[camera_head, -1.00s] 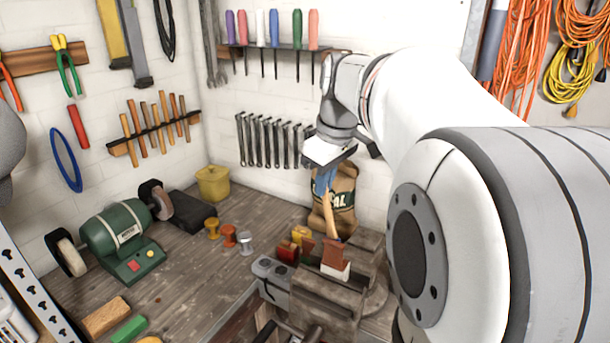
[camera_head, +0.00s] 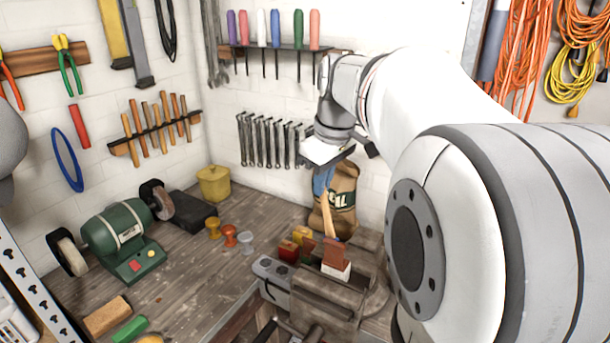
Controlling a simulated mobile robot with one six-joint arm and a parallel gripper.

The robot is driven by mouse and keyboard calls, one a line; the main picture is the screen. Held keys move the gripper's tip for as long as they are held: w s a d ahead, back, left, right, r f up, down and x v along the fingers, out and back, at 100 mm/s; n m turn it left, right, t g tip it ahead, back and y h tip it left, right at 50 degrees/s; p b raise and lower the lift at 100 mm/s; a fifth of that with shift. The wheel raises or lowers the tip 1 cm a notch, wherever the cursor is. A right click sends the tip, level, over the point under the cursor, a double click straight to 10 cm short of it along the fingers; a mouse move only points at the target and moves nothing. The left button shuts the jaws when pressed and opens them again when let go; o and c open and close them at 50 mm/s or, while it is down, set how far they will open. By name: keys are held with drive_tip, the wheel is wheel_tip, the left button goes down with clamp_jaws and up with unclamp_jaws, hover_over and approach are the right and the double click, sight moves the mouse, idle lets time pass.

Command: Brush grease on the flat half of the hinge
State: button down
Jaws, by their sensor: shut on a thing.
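My gripper (camera_head: 323,183) has blue fingers and points down over the vise (camera_head: 325,298) at the front of the bench. It is shut on the wooden handle of a brush (camera_head: 327,214), which hangs down, slightly tilted, toward the vise jaws. At its lower end is a wide reddish-brown part with a pale edge (camera_head: 336,270), just at the vise top.
Small yellow and red blocks (camera_head: 288,250) stand left of the vise. A printed paper bag (camera_head: 340,200) stands behind the brush. Orange, red and grey knobs (camera_head: 229,235), a yellow pot (camera_head: 214,183) and a green bench grinder (camera_head: 120,238) are farther left. The bench between them is partly clear.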

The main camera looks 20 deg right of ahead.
drive_tip(key=shift+s+d+f, duration=0.15)
drive_tip(key=shift+s+d, duration=0.25)
drive_tip(key=shift+s, duration=0.25)
drive_tip(key=shift+w+a, duration=0.1)
drive_tip(key=shift+w, duration=0.05)
drive_tip(key=shift+w+a, duration=0.4)
drive_tip(key=shift+w, duration=0.15)
drive_tip(key=shift+d, duration=0.1)
drive_tip(key=shift+s+d+r, duration=0.2)
drive_tip(key=shift+s+d, duration=0.2)
drive_tip(key=shift+s, duration=0.25)
drive_tip(key=shift+w, duration=0.1)
